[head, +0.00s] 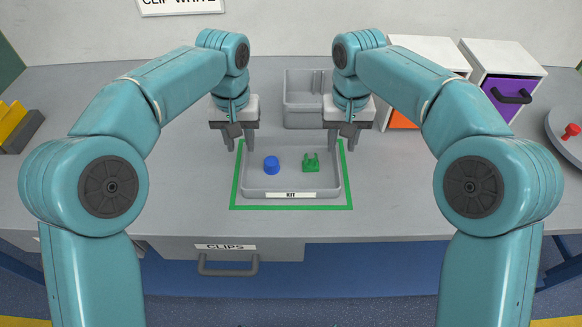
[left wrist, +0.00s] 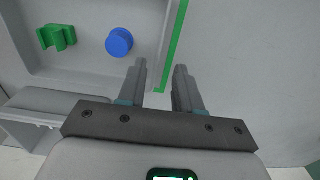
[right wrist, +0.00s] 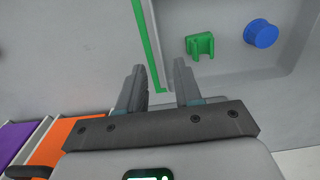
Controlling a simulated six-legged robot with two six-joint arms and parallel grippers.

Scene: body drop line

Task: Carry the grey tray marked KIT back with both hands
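The grey tray marked KIT (head: 330,190) sits inside a green outline (head: 235,190) on the table. It holds a blue round piece (head: 271,165) and a green clip-like piece (head: 311,162), both also seen in the left wrist view. My left gripper (head: 240,146) is at the tray's far left corner, fingers apart on either side of the left wall (left wrist: 158,50). My right gripper (head: 344,146) is at the far right corner, fingers apart near the right wall (right wrist: 165,45). Neither visibly pinches the rim; finger depth is hard to judge.
An empty grey bin (head: 303,115) stands behind the tray, between my grippers. White drawer units with orange and purple (head: 510,95) fronts are at back right. A round dish with a red piece (head: 572,130) is far right. Yellow pieces (head: 10,120) are far left. A CLIPS drawer (head: 280,250) is below.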

